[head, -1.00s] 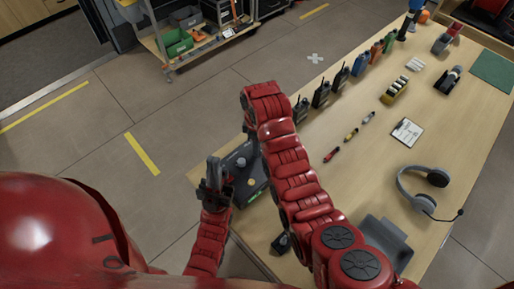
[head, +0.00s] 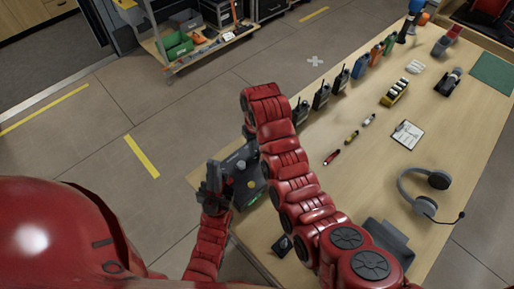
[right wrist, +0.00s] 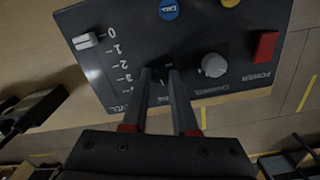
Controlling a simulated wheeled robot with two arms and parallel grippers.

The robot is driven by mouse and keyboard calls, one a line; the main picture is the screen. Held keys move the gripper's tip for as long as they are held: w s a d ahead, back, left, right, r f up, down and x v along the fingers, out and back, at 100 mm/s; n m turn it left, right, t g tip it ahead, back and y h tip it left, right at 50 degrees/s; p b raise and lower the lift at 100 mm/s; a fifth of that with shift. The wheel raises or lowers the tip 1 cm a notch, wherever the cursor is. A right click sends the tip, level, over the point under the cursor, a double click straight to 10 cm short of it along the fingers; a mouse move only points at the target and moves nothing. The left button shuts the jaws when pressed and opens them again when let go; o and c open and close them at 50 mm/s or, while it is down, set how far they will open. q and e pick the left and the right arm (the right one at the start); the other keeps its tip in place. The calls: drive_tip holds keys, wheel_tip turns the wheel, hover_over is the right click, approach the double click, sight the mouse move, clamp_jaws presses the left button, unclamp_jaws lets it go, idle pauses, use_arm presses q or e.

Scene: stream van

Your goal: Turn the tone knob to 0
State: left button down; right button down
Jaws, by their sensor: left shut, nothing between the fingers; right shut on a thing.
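The dark control console (head: 248,190) lies at the near left edge of the table. It fills much of the right wrist view (right wrist: 130,35). My right gripper (right wrist: 159,75) is shut on a dark knob (right wrist: 161,87), with a partly covered label ending in "NE" beside it. The fingers hide most of this knob, so its setting cannot be read. In the head view my right arm hides its gripper. My left gripper (head: 213,180) is shut and empty beside the console's left side.
The panel also holds a white slider (right wrist: 86,41) near the 0 of a numbered scale, a grey knob (right wrist: 214,65) and a red power switch (right wrist: 266,46). Radios (head: 321,97), a clipboard (head: 407,133) and a headset (head: 425,190) are on the table.

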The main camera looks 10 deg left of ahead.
sight(257, 151)
drive_tip(key=shift+m, duration=1)
drive_tip(key=c, duration=0.7)
unclamp_jaws()
wheel_tip(257, 151, up, 7)
drive_tip(key=p, duration=0.5)
drive_tip(key=shift+r+p, duration=0.1)
drive_tip(key=shift+p, duration=0.2)
wheel_tip(257, 151, up, 10)
drive_tip(key=shift+r+p, duration=0.1)
drive_tip(key=shift+p, duration=0.6)
